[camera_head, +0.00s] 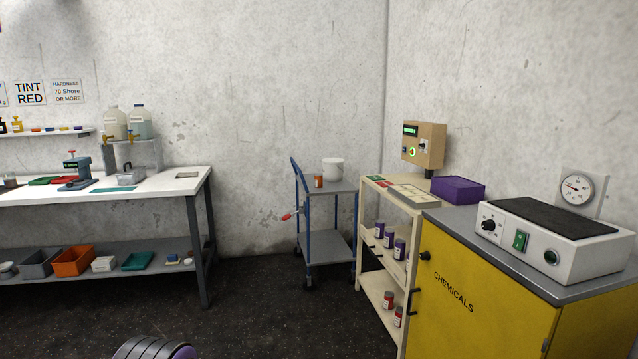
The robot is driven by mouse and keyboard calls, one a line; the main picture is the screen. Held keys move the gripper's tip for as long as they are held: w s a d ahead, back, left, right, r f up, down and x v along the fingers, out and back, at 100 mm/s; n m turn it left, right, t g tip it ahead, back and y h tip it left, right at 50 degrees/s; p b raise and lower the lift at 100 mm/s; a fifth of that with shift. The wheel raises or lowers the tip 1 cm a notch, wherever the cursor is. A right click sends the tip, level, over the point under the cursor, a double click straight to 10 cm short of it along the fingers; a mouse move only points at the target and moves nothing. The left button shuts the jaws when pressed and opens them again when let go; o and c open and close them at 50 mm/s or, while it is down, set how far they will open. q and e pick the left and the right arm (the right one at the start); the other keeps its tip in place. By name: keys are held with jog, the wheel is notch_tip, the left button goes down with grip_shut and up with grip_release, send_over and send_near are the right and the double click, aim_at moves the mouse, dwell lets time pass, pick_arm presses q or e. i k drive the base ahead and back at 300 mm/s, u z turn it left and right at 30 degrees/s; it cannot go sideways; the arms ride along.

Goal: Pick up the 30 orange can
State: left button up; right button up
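A small orange can (318,181) with a pale lid or top stands upright on the top shelf of the blue-framed cart (341,187), in front of a white bucket (332,169). Its label is too small to read. Two red cans, one here (388,300) and one nearer (397,317), stand on the low shelf of the cream rack (366,282). Neither of my grippers is in view. A dark ribbed part at the bottom edge appears to be mine.
Purple-labelled cans (388,239) stand on the rack's middle shelf. A purple bin (457,189) is on top. A yellow chemicals cabinet (470,290) with a hotplate (548,232) stands at right. A white workbench (150,196) is at left. Dark floor is clear between.

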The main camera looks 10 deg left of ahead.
aim_at(318, 178)
jog(key=k, duration=0.35)
jog(key=u, duration=0.65)
jog(key=i, duration=0.55)
jog(key=u, duration=0.65)
jog(key=i, duration=3.85)
jog(key=z, duration=1.7)
jog(key=i, duration=0.95)
jog(key=z, duration=0.95)
